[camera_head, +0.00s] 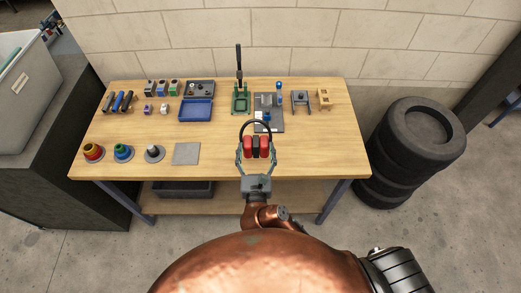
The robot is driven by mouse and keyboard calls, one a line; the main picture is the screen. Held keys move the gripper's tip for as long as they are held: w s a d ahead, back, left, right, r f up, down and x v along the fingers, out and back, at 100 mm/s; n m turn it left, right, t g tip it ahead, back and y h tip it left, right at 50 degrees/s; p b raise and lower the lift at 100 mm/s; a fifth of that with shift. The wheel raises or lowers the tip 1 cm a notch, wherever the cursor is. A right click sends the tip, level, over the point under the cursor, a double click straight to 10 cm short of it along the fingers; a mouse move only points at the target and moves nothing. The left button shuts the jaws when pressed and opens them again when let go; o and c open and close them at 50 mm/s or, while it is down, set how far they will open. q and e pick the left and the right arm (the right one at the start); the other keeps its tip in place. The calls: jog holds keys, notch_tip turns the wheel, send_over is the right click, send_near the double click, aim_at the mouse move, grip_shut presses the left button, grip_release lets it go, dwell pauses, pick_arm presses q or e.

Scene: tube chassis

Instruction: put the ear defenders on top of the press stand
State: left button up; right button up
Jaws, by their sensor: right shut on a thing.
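The ear defenders (249,147), with red cups and a dark headband arching upward, are between the fingers of my right gripper (257,155). That gripper is shut on them, at the front edge of the workbench in the picture. Whether they touch the bench top is hard to tell. What looks like the press stand is a green stand (240,103) with an upright black lever, behind the ear defenders toward the back of the bench. Its top looks clear. My left gripper is not in view.
A grey plate with small parts (274,122) lies close behind the ear defenders. A blue tray (195,110) is left of the green stand, and a small grey stand (300,101) is to its right. The bench's (325,150) front right is clear. Stacked tyres (415,150) stand beside it.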

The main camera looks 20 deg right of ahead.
jog(key=w+d+f+b, duration=0.1)
jog(key=w+f, duration=0.1)
jog(key=w+d+f+b, duration=0.1)
jog(key=f+b, duration=0.1)
jog(key=w+d+f+b, duration=0.1)
jog(key=w+f+b, duration=0.1)
jog(key=shift+w, duration=0.3)
jog(key=f+b, duration=0.2)
jog(key=b, duration=0.1)
jog(key=f+b, duration=0.2)
jog(key=shift+w+d+f, duration=0.1)
jog(key=shift+w+d, duration=0.1)
jog(key=shift+w, duration=0.1)
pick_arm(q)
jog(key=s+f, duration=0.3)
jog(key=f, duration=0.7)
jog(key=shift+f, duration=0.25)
pick_arm(e)
jog(key=shift+r, duration=0.2)
jog(key=shift+f, duration=0.15)
jog(key=o, duration=1.5)
